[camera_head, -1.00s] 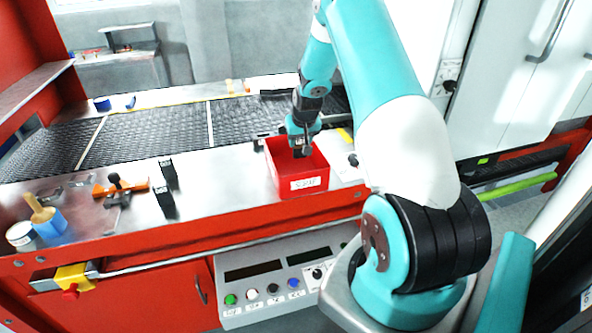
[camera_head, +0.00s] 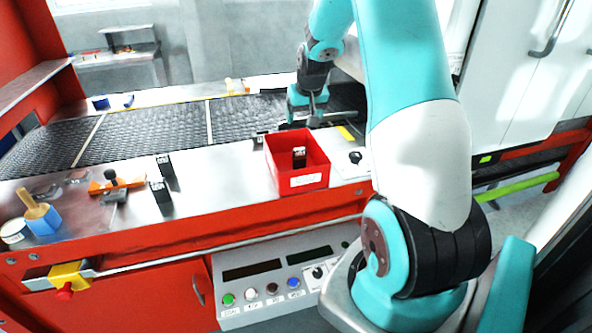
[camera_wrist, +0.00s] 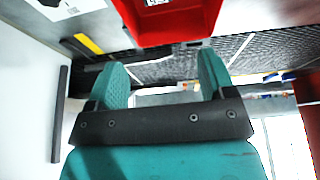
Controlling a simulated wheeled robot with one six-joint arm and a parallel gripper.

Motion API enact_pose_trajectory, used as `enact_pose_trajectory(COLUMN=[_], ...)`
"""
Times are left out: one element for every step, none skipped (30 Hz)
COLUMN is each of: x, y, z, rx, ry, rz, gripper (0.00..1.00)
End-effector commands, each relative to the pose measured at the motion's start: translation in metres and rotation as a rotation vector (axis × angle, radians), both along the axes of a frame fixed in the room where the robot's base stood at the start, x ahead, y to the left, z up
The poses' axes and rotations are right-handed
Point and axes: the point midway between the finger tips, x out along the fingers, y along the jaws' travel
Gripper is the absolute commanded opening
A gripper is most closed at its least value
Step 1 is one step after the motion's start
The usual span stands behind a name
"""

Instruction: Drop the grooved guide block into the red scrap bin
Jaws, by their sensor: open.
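The red scrap bin (camera_head: 297,180) stands on the metal ledge in front of the belt, with a white label on its front. A small black block with pale markings (camera_head: 299,156), apparently the grooved guide block, is inside the bin; its lower part is hard to make out. My gripper (camera_head: 306,121) is open and empty, behind the bin over the belt side and clear of it. In the wrist view its two teal fingers (camera_wrist: 165,85) are spread apart with nothing between them. The bin (camera_wrist: 168,30) shows at the top there.
Two black blocks (camera_head: 164,166) (camera_head: 160,193) stand on the ledge left of the bin. Farther left are an orange tool (camera_head: 117,184) and a blue holder with a brush (camera_head: 42,219). The mesh belt (camera_head: 160,130) runs behind. A button panel (camera_head: 275,283) is below.

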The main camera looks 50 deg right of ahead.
Motion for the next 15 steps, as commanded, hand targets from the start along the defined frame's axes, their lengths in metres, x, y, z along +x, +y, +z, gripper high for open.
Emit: enact_pose_trajectory(x=[-0.004, -0.006, -0.010, -0.011, -0.014, -0.016, -0.018, -0.019, -0.021, -0.022, -0.023, -0.024, -0.025, -0.026, -0.026], y=[0.002, 0.004, 0.006, 0.007, 0.008, 0.010, 0.011, 0.012, 0.013, 0.013, 0.014, 0.015, 0.015, 0.016, 0.016], z=[0.011, 0.017, 0.026, 0.032, 0.038, 0.045, 0.050, 0.055, 0.060, 0.063, 0.066, 0.069, 0.071, 0.072, 0.074], rx=[-0.004, -0.003, -0.004, -0.003, -0.003, -0.003, -0.002, -0.002, -0.002, -0.001, -0.001, 0.000, 0.000, 0.000, 0.000], ry=[-0.005, -0.005, -0.005, -0.005, -0.004, -0.004, -0.003, -0.003, -0.003, -0.002, -0.002, -0.001, 0.000, 0.000, 0.000], rz=[0.000, 0.000, 0.000, 0.000, 0.000, 0.000, 0.000, 0.000, 0.000, 0.000, 0.000, -0.001, -0.001, 0.000, 0.000], gripper=[0.76, 0.76, 0.76, 0.76, 0.76, 0.76, 0.76, 0.76, 0.76, 0.76, 0.76, 0.76, 0.76, 0.76, 0.76])
